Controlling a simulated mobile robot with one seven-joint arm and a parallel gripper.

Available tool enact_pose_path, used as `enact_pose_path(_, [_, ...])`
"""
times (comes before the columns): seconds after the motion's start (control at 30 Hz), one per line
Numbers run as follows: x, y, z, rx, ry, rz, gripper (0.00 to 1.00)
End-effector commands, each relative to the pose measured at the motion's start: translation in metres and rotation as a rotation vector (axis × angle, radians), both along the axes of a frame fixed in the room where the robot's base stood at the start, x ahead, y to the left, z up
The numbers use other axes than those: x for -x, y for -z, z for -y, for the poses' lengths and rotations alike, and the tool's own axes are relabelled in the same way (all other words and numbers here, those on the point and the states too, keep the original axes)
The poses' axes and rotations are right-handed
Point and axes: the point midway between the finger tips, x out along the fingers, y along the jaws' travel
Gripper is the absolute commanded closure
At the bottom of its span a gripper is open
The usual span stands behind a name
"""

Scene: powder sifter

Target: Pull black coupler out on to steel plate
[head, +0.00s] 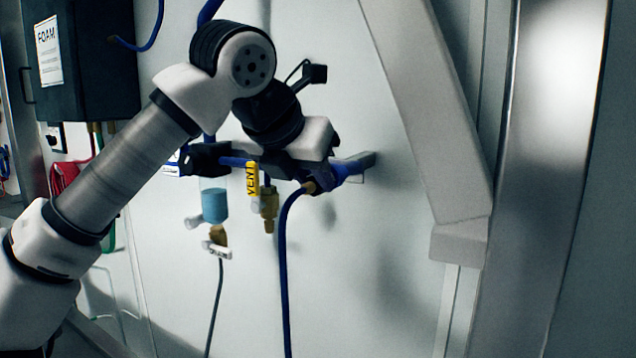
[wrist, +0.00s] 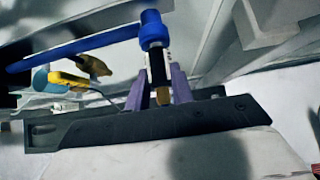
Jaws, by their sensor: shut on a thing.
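In the wrist view, my gripper (wrist: 159,82) has one purple finger on each side of a black coupler (wrist: 157,66) and is shut on it. The coupler hangs below the end of a blue pipe (wrist: 95,43), with a brass tip (wrist: 163,97) at its lower end. In the head view, my gripper (head: 318,172) is at the right end of the blue pipe, close to the wall. The coupler is mostly hidden there by the gripper. I cannot tell if this is the steel plate.
A yellow VENT tag (head: 252,180) and a brass valve (head: 269,203) hang left of the gripper. A blue filter bowl (head: 214,205) is further left. A blue hose (head: 283,270) hangs down from near the gripper. A slanted beam (head: 430,110) stands at right.

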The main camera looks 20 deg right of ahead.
Motion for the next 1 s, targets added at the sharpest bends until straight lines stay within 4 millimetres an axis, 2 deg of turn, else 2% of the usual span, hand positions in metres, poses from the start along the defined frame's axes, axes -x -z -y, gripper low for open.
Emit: enact_pose_path(1.0, [0.025, 0.0, -0.031, 0.002, 0.001, 0.001, 1.0])
